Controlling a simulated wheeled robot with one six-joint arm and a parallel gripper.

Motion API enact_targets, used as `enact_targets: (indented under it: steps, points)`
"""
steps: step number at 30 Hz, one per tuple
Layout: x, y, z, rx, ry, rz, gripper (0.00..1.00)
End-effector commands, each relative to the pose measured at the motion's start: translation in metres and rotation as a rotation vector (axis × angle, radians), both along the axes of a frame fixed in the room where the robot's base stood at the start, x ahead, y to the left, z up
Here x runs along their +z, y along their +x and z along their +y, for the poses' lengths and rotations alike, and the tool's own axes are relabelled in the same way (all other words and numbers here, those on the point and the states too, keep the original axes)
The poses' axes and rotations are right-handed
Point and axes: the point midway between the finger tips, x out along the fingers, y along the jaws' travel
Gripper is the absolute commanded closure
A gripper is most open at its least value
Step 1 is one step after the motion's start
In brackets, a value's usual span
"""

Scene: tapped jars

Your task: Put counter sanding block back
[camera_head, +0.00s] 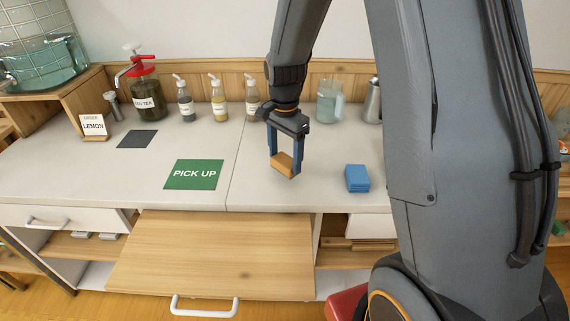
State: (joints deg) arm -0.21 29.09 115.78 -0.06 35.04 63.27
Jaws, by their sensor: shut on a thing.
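My gripper (285,160) points down over the counter, right of the green pick-up mat. It is shut on the sanding block (283,166), a small tan-orange block held between the two blue fingers. The block looks tilted. It is at or a little above the counter top (255,190); I cannot tell if it touches. A wide drawer (205,250) with a wooden surface and a white handle stands pulled out below the counter.
A blue block or sponge (357,178) lies right of my gripper. The green "PICK UP" mat (194,174) lies left. Behind stand a red-lidded jar (145,95), several pump bottles (220,103) and a pitcher (329,102). A "LEMON" card (93,126) and dark mat (137,139) are at left.

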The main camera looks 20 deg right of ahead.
Motion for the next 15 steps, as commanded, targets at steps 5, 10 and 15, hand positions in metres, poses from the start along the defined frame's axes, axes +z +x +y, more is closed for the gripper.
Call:
enact_targets:
  steps: [5, 10, 15]
  points:
    - [-0.025, -0.001, 0.000, 0.000, 0.000, 0.004, 0.52]
    - [-0.035, -0.001, 0.000, 0.000, 0.000, 0.001, 0.52]
    - [-0.035, 0.000, 0.000, 0.000, 0.000, 0.000, 0.52]
